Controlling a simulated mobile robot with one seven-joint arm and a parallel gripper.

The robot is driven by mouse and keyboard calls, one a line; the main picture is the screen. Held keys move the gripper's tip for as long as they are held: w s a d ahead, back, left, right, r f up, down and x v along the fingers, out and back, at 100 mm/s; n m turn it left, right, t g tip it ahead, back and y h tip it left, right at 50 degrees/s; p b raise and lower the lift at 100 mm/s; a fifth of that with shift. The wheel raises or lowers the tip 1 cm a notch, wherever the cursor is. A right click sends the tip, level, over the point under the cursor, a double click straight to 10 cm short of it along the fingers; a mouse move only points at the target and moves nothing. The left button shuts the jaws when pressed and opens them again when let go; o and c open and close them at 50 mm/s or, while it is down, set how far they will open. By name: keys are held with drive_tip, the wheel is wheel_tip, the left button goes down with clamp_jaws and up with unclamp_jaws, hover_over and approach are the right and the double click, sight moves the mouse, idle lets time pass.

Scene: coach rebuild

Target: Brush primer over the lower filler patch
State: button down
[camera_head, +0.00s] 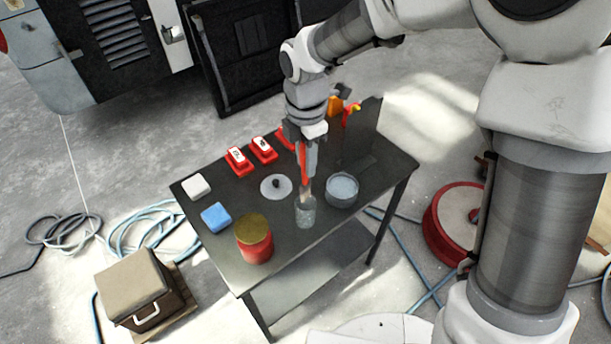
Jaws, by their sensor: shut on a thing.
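My gripper (304,163) is shut on a brush (304,182) with a red handle and points down over the worktable (225,258). The brush's lower end is at the mouth of a clear glass jar (305,213); I cannot tell how far inside it is. A round grey tub (342,190) with pale grey contents stands just right of the jar; I cannot tell whether this is the primer. I cannot make out the lower filler patch in this view.
The table also holds a red can (255,242), a round lid (276,188), a blue sponge (216,217), a white block (197,186) and red sanding blocks (239,163). Hoses (155,228), a case (135,285) and a red reel (455,218) lie around it. The coach (110,45) stands behind.

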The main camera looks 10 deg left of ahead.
drive_tip(key=shift+w, duration=0.1)
idle(0.3)
drive_tip(key=w+d+t+y+p, duration=0.1)
drive_tip(key=w+d+t+p, duration=0.4)
drive_tip(key=d, duration=0.4)
wheel_tip(320, 180, down, 6)
drive_tip(key=g+b, duration=0.1)
drive_tip(key=b, duration=0.3)
drive_tip(key=shift+w+d+b, duration=0.2)
drive_tip(key=shift+w+b, duration=0.1)
drive_tip(key=shift+f+b, duration=0.4)
drive_tip(key=shift+f, duration=0.15)
idle(1.7)
wheel_tip(320, 180, up, 7)
drive_tip(key=p, duration=0.6)
drive_tip(key=shift+p, duration=0.4)
idle(0.5)
